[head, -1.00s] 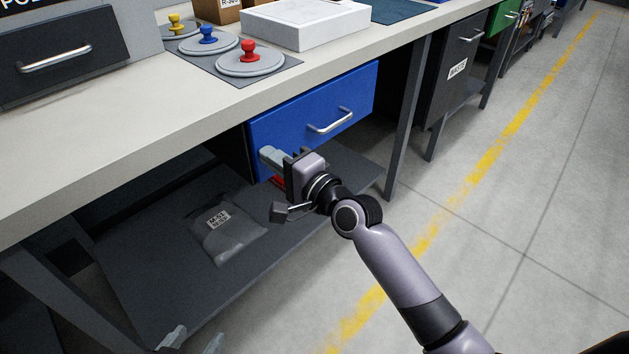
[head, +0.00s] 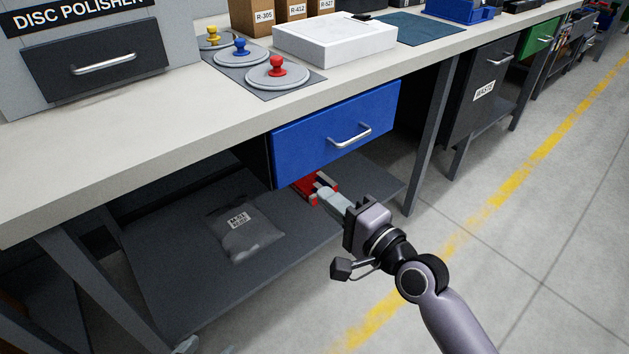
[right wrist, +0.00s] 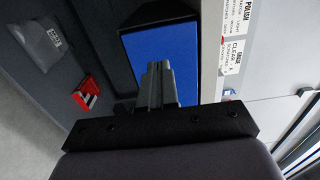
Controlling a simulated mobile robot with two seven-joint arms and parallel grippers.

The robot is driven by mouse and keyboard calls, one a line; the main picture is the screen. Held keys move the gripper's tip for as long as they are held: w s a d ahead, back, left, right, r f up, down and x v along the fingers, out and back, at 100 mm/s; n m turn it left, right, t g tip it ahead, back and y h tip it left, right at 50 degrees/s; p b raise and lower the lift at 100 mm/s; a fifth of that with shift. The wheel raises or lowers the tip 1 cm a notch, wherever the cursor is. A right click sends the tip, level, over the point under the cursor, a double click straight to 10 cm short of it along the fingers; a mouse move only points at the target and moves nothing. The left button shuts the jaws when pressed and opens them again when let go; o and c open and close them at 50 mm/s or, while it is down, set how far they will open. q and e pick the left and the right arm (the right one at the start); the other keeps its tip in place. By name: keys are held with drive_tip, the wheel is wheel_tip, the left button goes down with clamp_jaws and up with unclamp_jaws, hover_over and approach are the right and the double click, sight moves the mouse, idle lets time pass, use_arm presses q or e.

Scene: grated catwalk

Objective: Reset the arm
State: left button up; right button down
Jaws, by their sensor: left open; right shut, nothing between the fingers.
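My right gripper (head: 325,194) reaches in from the lower right, in front of and below the blue drawer (head: 340,132) under the bench. Its fingers are shut with nothing between them; they also show in the right wrist view (right wrist: 157,84), pointing toward the blue drawer front. The fingertips appear apart from the drawer and its metal handle (head: 350,137). My left gripper (head: 187,345) shows only as a small grey tip at the bottom edge; it is open, and most of it is out of frame.
A red item (head: 306,190) and a clear labelled bag (head: 246,232) lie on the lower shelf (head: 180,275). The bench top (head: 150,135) carries lidded discs with coloured knobs and a white box (head: 335,40). A bench leg (head: 428,140) stands right of the drawer. Floor at right is clear.

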drive_tip(key=s+d+f+n+g+h+p, duration=0.15)
drive_tip(key=s+d+f+n+h, duration=0.25)
drive_tip(key=s+d+f+n, duration=0.45)
drive_tip(key=s+d+f+n+g+h+b, duration=0.15)
drive_tip(key=s+d+f+n+h, duration=0.35)
drive_tip(key=s+f, duration=0.5)
use_arm(q)
wheel_tip(320, 180, up, 15)
drive_tip(key=s+a+p, duration=0.1)
drive_tip(key=a+p, duration=0.1)
drive_tip(key=p, duration=1.7)
drive_tip(key=shift+s+a+y+p, duration=0.25)
drive_tip(key=shift+s+y+p, duration=0.05)
drive_tip(key=shift+s+y, duration=0.1)
use_arm(e)
wheel_tip(320, 180, up, 16)
drive_tip(key=s+d, duration=0.2)
drive_tip(key=shift+d+f+m+g, duration=0.2)
drive_tip(key=shift+d+m+g, duration=0.15)
drive_tip(key=shift+g, duration=0.05)
use_arm(q)
drive_tip(key=shift+r, duration=0.1)
